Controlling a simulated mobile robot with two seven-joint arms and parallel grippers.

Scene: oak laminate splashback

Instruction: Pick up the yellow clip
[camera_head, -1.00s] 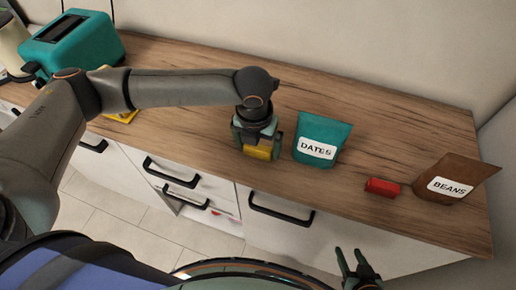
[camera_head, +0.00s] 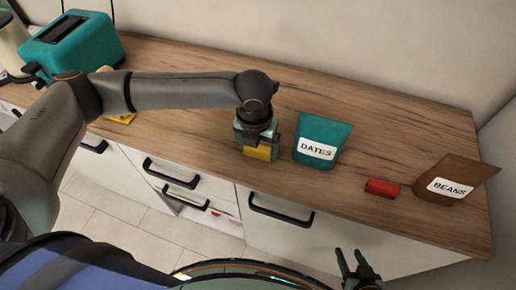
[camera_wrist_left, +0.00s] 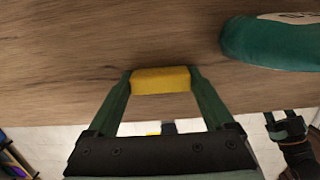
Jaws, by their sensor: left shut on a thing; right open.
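The yellow clip (camera_head: 259,153) is between the fingers of my left gripper (camera_head: 257,145), near the front edge of the counter. In the left wrist view the yellow clip (camera_wrist_left: 161,80) spans the gap between both fingertips of my left gripper (camera_wrist_left: 161,84), with a finger against each end. The left gripper is shut on it. From these views I cannot tell whether the clip touches the counter. My right gripper (camera_head: 356,264) is open and empty, in front of the counter at the lower right.
A teal DATES bag (camera_head: 322,137) stands close to the right of my left gripper. A red clip (camera_head: 382,188) and a brown BEANS bag (camera_head: 455,181) are further right. A teal toaster (camera_head: 75,43) and a yellow item (camera_head: 122,117) are at the left. A drawer (camera_head: 205,214) below looks slightly open.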

